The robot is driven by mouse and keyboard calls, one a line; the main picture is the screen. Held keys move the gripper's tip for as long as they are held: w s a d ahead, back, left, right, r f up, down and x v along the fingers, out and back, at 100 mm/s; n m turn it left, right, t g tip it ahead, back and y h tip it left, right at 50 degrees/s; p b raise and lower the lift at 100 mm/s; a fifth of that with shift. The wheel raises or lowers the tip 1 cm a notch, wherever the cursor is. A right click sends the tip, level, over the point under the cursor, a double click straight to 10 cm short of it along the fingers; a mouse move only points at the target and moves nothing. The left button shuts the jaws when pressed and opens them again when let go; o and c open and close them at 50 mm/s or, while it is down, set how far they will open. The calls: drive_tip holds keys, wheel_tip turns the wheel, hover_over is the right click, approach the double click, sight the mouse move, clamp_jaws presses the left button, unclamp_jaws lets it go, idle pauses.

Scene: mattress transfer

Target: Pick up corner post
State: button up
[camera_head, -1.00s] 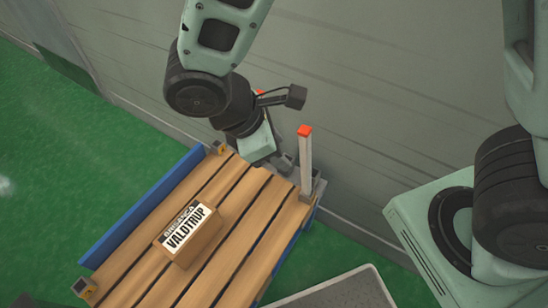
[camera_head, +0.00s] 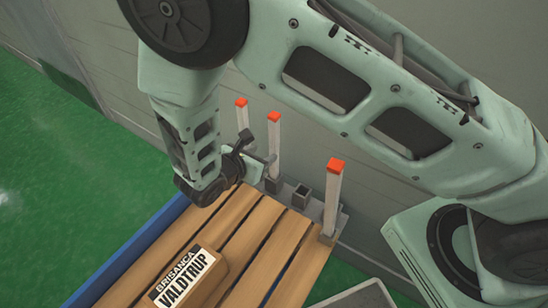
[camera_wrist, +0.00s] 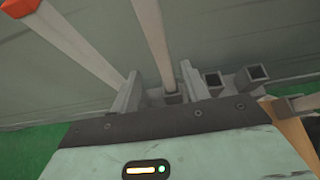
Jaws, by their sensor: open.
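Several pale corner posts with orange-red tips are in view. In the head view, a left post (camera_head: 243,117) and a middle post (camera_head: 274,142) stand behind my gripper (camera_head: 265,161). A right post (camera_head: 332,205) stands upright at the pallet's back corner. In the wrist view, one post (camera_wrist: 154,42) rises between the spread fingers of my gripper (camera_wrist: 160,85), with its foot in a grey socket. I cannot tell whether a finger touches it. Another red-tipped post (camera_wrist: 70,42) leans across the picture outside the left finger.
The wooden pallet (camera_head: 251,237) carries a box labelled VALDTRUP (camera_head: 190,276). A grey socket rack (camera_head: 287,193) with an empty socket (camera_head: 301,196) lies behind the pallet, close to the grey wall (camera_head: 420,185). A blue rail (camera_head: 125,257) edges the pallet's left side.

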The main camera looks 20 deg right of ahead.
sight(277, 149)
drive_tip(key=x, duration=0.9)
drive_tip(key=shift+s+d, duration=0.1)
drive_tip(key=shift+s, duration=0.15)
drive_tip(key=shift+c, duration=0.3)
clamp_jaws()
